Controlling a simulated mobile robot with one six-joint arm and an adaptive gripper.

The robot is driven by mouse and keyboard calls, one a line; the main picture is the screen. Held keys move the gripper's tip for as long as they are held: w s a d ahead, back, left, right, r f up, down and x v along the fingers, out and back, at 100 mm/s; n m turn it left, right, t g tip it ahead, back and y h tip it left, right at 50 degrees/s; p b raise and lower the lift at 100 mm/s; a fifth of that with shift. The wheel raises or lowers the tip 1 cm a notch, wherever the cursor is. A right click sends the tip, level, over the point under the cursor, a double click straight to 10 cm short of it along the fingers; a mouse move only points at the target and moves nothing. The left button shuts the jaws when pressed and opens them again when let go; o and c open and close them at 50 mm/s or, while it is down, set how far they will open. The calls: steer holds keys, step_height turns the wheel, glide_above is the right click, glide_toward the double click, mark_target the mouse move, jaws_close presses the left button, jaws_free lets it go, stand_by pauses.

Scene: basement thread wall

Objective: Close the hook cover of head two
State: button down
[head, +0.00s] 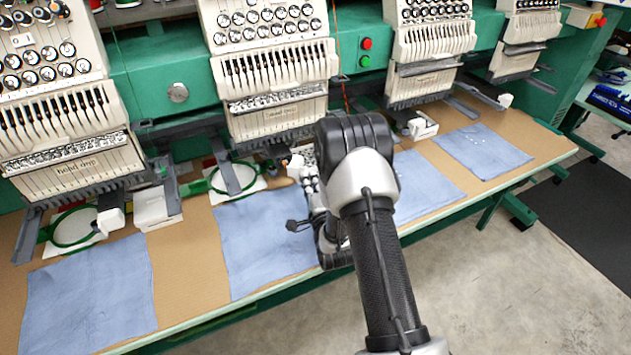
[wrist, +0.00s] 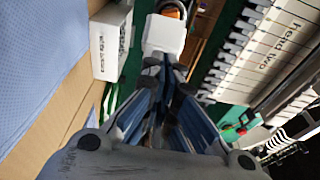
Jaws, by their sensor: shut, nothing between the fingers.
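Head two (head: 275,75) is the second machine head from the left, and its label shows on the pale housing in the wrist view (wrist: 275,60). My gripper (wrist: 165,65) is shut and empty below that head. A small white block (wrist: 165,35), which looks like the hook cover, is just beyond the fingertips. A coppery round part (wrist: 173,9) shows behind it, so the cover looks open. I cannot tell whether the fingertips touch it. In the head view my gripper (head: 306,172) is at the table's back edge, and my wrist hides part of this area.
A white box with print (wrist: 112,42) stands beside my fingers. A green hoop (head: 235,178) lies left of my gripper. Blue cloths (head: 255,235) lie on the brown table (head: 185,270). Head one (head: 65,150) is at the left, and further heads (head: 430,45) are at the right.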

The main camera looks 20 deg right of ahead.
mark_target(295, 172)
steer(key=a+b, duration=0.1)
steer(key=a, duration=0.2)
steer(key=shift+w+f+b, duration=0.1)
steer(key=shift+f+b, duration=0.05)
steer(key=shift+b, duration=0.2)
steer(key=shift+w+a+m+g+h, duration=0.15)
steer(key=shift+a+m+h, duration=0.25)
steer(key=shift+h, duration=0.2)
steer(key=shift+a+m+g+h, duration=0.15)
steer(key=shift+a+m+h, duration=0.1)
steer(key=shift+m+h, duration=0.25)
steer(key=shift+d, duration=0.3)
steer(key=shift+a, duration=0.1)
